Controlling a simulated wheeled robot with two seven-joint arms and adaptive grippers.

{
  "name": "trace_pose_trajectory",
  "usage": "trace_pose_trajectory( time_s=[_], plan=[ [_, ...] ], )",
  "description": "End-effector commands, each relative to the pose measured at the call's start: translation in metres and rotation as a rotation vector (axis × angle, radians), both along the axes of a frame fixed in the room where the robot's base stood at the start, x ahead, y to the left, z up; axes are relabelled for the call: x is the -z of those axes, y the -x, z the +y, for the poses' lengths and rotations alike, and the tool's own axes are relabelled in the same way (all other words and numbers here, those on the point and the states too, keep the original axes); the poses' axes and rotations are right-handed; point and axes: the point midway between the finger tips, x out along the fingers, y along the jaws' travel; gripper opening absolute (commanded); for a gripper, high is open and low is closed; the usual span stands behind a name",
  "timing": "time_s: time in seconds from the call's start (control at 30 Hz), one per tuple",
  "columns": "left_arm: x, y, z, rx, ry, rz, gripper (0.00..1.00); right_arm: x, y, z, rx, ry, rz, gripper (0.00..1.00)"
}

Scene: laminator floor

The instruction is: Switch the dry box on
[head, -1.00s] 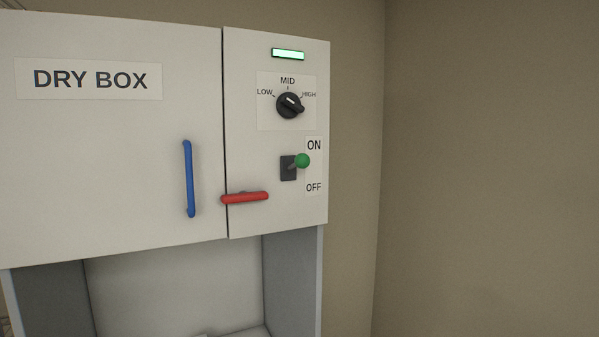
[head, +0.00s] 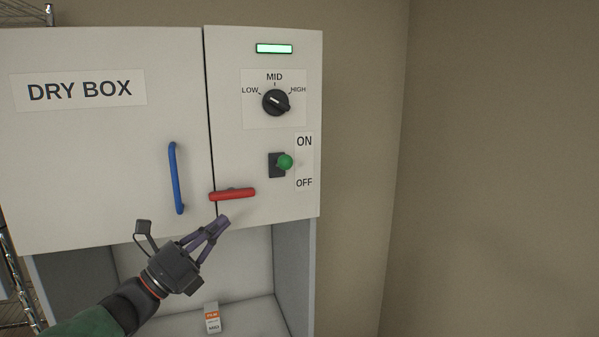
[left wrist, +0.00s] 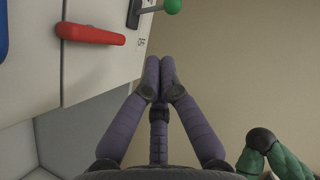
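The dry box (head: 110,160) is a pale cabinet with a right-hand panel. On that panel a lever with a green ball (head: 285,161) sticks out of a dark switch plate (head: 275,171), between the ON label (head: 304,141) and the OFF label (head: 304,183). I cannot tell its exact position. The green ball also shows at the top of the left wrist view (left wrist: 172,6). A green indicator (head: 274,48) is lit above. My left gripper (head: 222,221) is shut and empty, just below the red handle and lower left of the switch. My right gripper is not in view.
The red handle (head: 232,194) sticks out between the gripper and the switch. A blue door handle (head: 176,178) is to the left. A black dial (head: 276,102) sits above the switch. A small labelled box (head: 212,317) stands in the open bay. Space right of the cabinet is clear.

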Motion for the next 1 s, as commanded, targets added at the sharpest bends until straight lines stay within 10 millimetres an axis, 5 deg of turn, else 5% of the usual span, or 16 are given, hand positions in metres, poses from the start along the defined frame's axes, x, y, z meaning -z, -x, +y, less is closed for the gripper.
trace_pose_trajectory(
  time_s=[0.23, 1.0],
  plan=[
    [-0.020, 0.002, -0.010, -0.002, -0.035, -0.061, 0.00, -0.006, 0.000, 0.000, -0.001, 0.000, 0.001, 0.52],
    [-0.078, -0.065, -0.093, -0.004, -0.032, -0.056, 0.00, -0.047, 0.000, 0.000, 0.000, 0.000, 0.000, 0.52]
  ],
)
